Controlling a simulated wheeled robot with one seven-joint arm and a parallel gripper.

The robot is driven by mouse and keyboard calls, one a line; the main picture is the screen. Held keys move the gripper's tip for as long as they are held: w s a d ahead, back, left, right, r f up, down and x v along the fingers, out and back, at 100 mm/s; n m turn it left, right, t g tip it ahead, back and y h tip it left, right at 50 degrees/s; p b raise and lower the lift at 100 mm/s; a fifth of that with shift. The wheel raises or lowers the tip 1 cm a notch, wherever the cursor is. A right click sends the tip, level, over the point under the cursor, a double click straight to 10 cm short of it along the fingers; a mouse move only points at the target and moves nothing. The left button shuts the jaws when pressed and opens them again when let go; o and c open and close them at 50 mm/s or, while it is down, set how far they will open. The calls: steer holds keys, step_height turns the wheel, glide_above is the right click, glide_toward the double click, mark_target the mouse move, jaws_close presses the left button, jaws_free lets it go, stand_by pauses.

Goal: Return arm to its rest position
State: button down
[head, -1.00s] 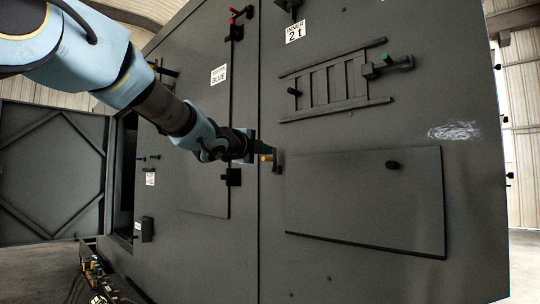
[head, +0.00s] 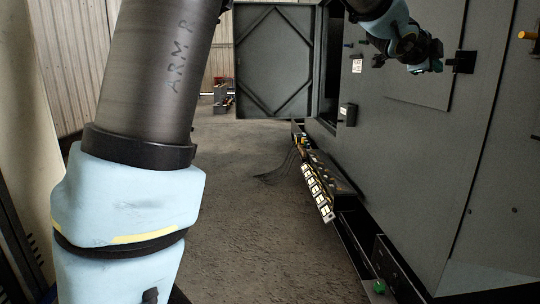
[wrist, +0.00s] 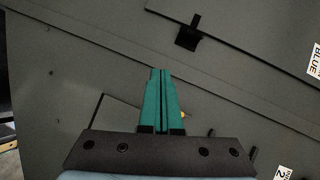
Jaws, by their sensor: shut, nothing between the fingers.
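My gripper (wrist: 161,104) shows in the wrist view with its two green fingers together and nothing between them. It is in front of the dark grey enclosure (wrist: 80,60), with panel seams and a black latch (wrist: 187,38) beyond the fingertips. In the head view my arm reaches over from the left, and its wrist end is at the top right, close to the enclosure front (head: 440,150). The fingers are not clear in the head view. I cannot tell whether they touch the enclosure.
An open door (head: 277,60) stands at the back beside a dark opening. A low ledge with a row of labelled parts (head: 318,192) runs along the enclosure's base, with loose cables (head: 283,165) on the floor. A green knob (head: 379,286) sits low in front.

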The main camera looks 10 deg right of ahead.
steer(key=w+a+f+n+y, duration=0.3)
steer(key=a+f+n, duration=0.25)
steer(key=a, duration=0.45)
steer(key=w+a+f+n+y+p, duration=0.15)
steer(key=a+f+n+y, duration=0.25)
steer(key=a+f, duration=0.5)
steer(key=w+a+f+n+y, duration=0.3)
steer(key=w+a+f+n, duration=0.15)
steer(key=a, duration=0.75)
steer(key=s+a+f+n+g+y, duration=0.1)
steer(key=s+a+f+n+g, duration=0.1)
steer(key=s+a+f+n, duration=0.2)
steer(key=s+a+f+n+g+y, duration=0.1)
steer(key=s+a+f+n, duration=0.3)
steer(key=s+a, duration=0.4)
steer(key=s+a+f+n+g+y, duration=0.1)
steer(key=s+a+f+n+g, duration=0.2)
steer(key=s+a, duration=0.3)
steer(key=a+f+n+p, duration=0.1)
steer(key=a, duration=0.3)
steer(key=shift+s+f, duration=0.25)
steer(key=shift+f, duration=0.15)
